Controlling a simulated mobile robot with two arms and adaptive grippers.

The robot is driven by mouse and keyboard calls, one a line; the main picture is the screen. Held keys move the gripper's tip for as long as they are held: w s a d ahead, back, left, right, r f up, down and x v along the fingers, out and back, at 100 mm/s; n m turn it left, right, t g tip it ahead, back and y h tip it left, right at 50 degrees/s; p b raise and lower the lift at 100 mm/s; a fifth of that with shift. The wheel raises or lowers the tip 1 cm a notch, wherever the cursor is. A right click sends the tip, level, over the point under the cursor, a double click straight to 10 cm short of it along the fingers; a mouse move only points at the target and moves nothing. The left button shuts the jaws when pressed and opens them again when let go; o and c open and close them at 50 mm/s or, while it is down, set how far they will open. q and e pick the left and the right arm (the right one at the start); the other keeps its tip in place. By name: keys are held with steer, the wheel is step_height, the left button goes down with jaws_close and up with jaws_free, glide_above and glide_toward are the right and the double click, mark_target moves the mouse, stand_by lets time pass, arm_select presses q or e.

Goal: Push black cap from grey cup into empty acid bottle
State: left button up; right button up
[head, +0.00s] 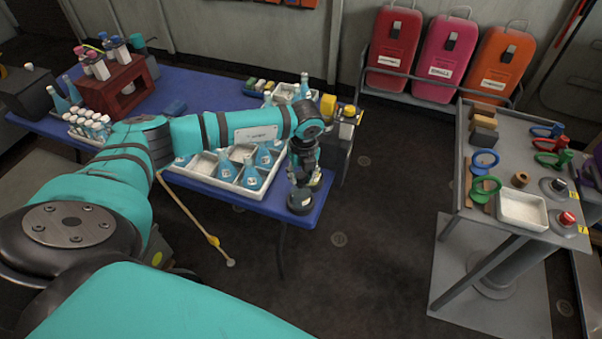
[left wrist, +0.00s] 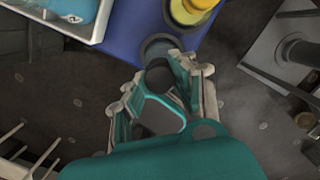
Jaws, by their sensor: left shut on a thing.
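In the head view my left gripper (head: 300,180) points down over the front right corner of the blue table. Just below it stands the dark grey cup (head: 301,202). In the left wrist view my left gripper (left wrist: 160,78) is shut on a small dark round thing, which looks like the black cap (left wrist: 160,74). The grey cup (left wrist: 157,46) shows just beyond the fingertips. Whether the cap is clear of the cup I cannot tell. Blue acid bottles (head: 251,178) stand in a white divided crate (head: 208,179) left of the gripper. Which bottle is empty I cannot tell. My right gripper is out of view.
The blue table (head: 205,85) also holds a dark red rack (head: 118,88) and a box of small vials (head: 88,126). A yellow-topped item (head: 327,106) stands behind the gripper. A grey cart (head: 455,200) with tools is at right. Open floor lies between.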

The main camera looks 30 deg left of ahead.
arm_select(q)
steer(key=shift+f, duration=0.1)
stand_by(0.4)
steer(key=shift+f+b, duration=0.4)
steer(key=shift+b, duration=0.05)
steer(key=o, duration=0.9)
steer(key=shift+o, duration=0.5)
steer(key=o, duration=0.4)
steer(key=shift+r+p, duration=2)
steer(key=shift+r, duration=0.8)
